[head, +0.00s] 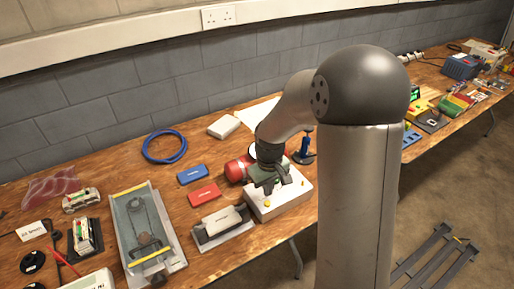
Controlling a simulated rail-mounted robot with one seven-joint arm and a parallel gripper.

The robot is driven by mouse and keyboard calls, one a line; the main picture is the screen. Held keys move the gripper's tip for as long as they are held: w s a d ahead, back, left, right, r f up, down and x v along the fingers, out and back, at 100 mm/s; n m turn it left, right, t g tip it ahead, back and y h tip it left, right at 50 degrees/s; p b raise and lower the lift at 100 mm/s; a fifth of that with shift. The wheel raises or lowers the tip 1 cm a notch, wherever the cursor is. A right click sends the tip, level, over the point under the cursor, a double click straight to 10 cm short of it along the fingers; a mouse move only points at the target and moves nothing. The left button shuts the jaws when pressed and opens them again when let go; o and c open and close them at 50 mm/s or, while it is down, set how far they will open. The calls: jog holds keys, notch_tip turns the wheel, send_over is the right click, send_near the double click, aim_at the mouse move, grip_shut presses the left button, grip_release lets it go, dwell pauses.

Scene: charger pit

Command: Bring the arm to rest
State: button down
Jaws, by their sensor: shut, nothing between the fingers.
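My arm (285,118) reaches from my column over the long wooden bench in the head view. My gripper (269,189) points down at the end of it, over a white box (270,209) with small yellow parts on top. Its fingers are shut and hold nothing. I cannot tell whether the fingertips touch the box. The arm and gripper hide part of the box and of a red cylinder (236,169) behind it.
Left of the gripper lie a red case (204,194), a blue case (192,174), a grey holder with a pale block (222,222) and a framed tray (177,252). A blue cable coil (164,147) lies near the wall. My column hides the bench's middle right.

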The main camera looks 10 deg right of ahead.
notch_tip(320, 180, up, 2)
jog(key=shift+r+p, duration=0.25)
jog(key=shift+p, duration=0.4)
jog(key=s+r+m, duration=0.1)
jog(key=s+r, duration=0.4)
jog(key=s, duration=0.5)
jog(key=s+r+m, duration=0.2)
jog(key=s+r, duration=0.3)
jog(key=s, duration=0.6)
jog(key=shift+s+a+m, duration=0.3)
